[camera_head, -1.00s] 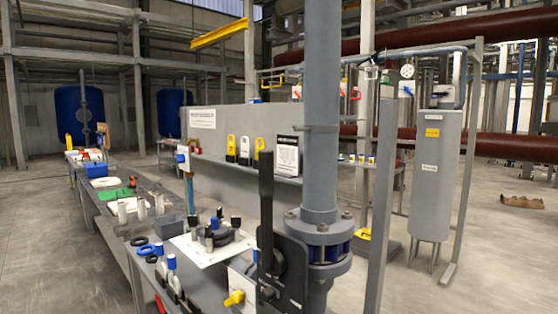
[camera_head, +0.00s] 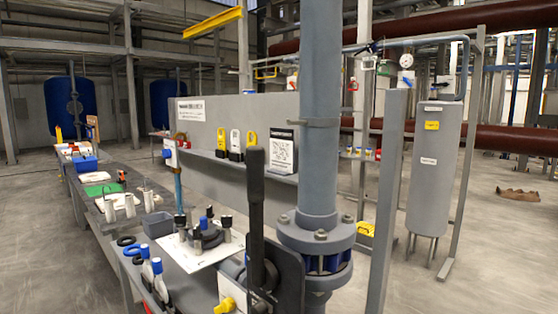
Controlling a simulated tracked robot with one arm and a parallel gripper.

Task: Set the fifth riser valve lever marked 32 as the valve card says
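A grey riser pipe (camera_head: 321,110) with a bolted flange stands upright in the foreground. Beside it, a black lever (camera_head: 255,190) points upward from a dark plate at the bottom of the view. I cannot read any number on it. My gripper is not in view.
A long bench (camera_head: 92,207) with tools and loose parts runs along the left. A grey cylindrical tank (camera_head: 436,165) and a grey post (camera_head: 388,190) stand at right. A yellow knob (camera_head: 225,305) sits low in front.

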